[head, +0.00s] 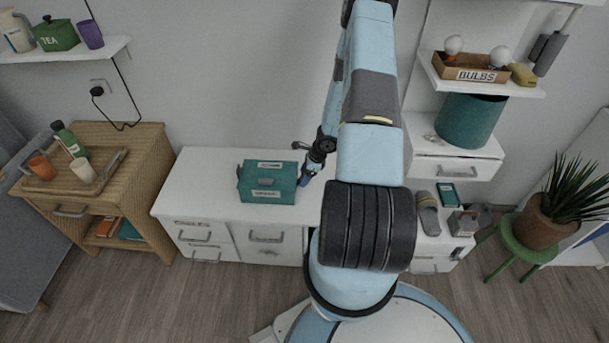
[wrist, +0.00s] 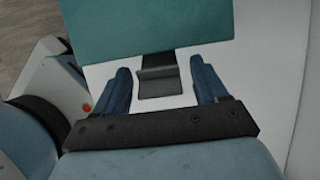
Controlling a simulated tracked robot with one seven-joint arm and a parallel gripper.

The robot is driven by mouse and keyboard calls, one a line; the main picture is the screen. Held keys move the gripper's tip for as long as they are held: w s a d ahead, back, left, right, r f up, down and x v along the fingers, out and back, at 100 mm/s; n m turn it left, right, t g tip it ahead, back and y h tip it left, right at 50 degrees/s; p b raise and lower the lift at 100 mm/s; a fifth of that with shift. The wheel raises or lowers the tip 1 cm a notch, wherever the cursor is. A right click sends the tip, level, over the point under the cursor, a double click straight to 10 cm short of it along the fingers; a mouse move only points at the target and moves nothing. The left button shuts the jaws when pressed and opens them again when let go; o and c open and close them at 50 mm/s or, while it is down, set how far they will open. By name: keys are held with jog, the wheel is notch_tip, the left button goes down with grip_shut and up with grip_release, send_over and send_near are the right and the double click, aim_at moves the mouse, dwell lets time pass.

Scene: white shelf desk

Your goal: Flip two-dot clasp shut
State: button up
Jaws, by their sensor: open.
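A teal box (head: 267,182) with pale labels sits on the white desk. In the wrist view the box (wrist: 150,24) fills the top. A dark grey clasp (wrist: 158,84) shows at the box's near edge, between my fingers; its lower plate appears to stick out toward me. I cannot make out any dots on it. My gripper (head: 305,179) is at the right side of the box in the head view. In the wrist view my gripper (wrist: 160,70) is open, with a blue finger on each side of the clasp and visible gaps to it.
The white desk top (head: 200,175) is clear left of the box. A slipper (head: 428,214) and a grey metal object (head: 469,221) are on the right part of the desk. A shelf with a bulbs crate (head: 470,68) and a teal bin (head: 470,119) are at the upper right.

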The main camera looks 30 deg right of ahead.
jog(key=shift+c, duration=0.3)
grip_shut()
dwell(0.3)
